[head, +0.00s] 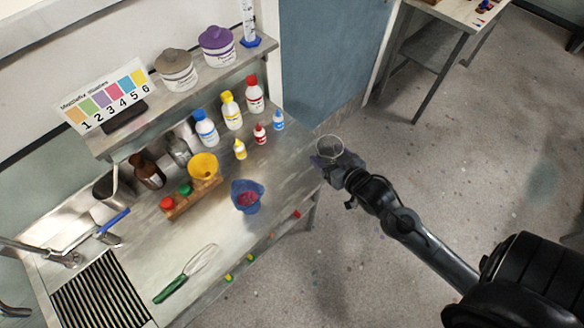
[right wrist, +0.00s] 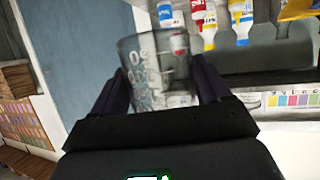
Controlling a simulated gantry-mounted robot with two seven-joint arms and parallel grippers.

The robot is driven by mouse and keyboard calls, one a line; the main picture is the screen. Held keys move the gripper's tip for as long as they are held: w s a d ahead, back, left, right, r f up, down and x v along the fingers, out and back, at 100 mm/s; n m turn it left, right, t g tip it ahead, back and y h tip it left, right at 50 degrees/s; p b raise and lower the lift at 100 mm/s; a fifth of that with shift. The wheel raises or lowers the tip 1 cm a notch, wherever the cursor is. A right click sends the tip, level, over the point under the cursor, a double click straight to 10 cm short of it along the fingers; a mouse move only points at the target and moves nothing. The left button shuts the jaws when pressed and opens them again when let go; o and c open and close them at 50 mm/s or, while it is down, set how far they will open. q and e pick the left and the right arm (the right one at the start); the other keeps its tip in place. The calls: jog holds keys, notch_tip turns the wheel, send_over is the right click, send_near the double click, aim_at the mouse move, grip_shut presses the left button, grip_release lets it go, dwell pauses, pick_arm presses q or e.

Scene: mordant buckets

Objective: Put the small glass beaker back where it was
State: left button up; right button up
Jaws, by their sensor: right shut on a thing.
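The small glass beaker (head: 330,147) is clear, with white markings that show in the right wrist view (right wrist: 150,72). My right gripper (head: 330,161) is shut on the beaker, with one finger on each side of it in the right wrist view (right wrist: 160,85). It holds the beaker beyond the right edge of the steel bench (head: 225,225), above the floor in the head view. My left gripper is not in view.
A blue jug (head: 247,196) with red contents stands near the bench's front edge. A green-handled whisk (head: 186,274), a wooden rack with a yellow funnel (head: 204,166) and several bottles (head: 206,128) occupy the bench. A shelf (head: 185,98) overhangs its back.

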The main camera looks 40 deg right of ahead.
jog(key=w+a+f, duration=0.1)
jog(key=w+f, duration=0.1)
jog(key=w, duration=0.1)
jog(key=w+a+f, duration=0.2)
jog(key=w, duration=0.2)
jog(key=w+a+f, duration=0.1)
jog(key=w+f, duration=0.1)
jog(key=w, duration=0.1)
jog(key=shift+w+a+f, duration=0.15)
jog(key=shift+w+f, duration=0.05)
jog(key=shift+f, duration=0.15)
notch_tip(320, 180, down, 3)
jog(key=shift+f+b, duration=0.15)
jog(key=shift+b, duration=0.15)
jog(key=shift+f, duration=0.4)
jog(key=shift+f, duration=0.15)
jog(key=o, duration=1.1)
